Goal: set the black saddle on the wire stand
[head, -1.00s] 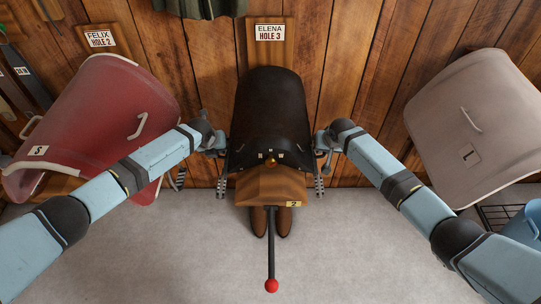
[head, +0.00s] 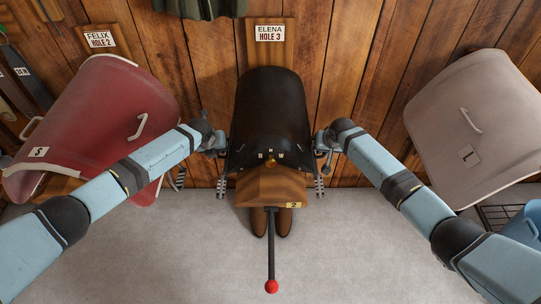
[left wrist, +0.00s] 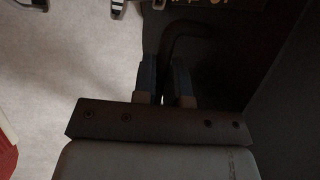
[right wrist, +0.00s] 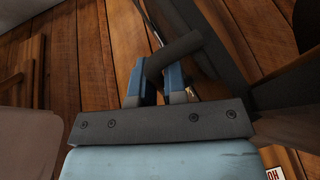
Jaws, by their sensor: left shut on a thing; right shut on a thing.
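The black saddle (head: 270,105) is in the middle of the head view, over a wooden rack (head: 270,190) marked 2. Whether it rests on the rack or hangs just above it, I cannot tell. My left gripper (head: 222,142) is at its left side and my right gripper (head: 322,142) at its right side. In the left wrist view, the left fingers (left wrist: 163,85) are shut on a dark handle. In the right wrist view, the right fingers (right wrist: 160,82) are shut on a dark bent handle (right wrist: 178,55). A black wire frame (head: 494,214) shows partly at the right; most of it is hidden.
A red saddle-shaped piece marked S (head: 105,115) is at the left, a beige one marked L (head: 475,120) at the right. A blue bucket (head: 525,225) is at the right edge. A red-knobbed lever (head: 271,285) and brown boots (head: 285,222) are below the rack. Grey floor is open in front.

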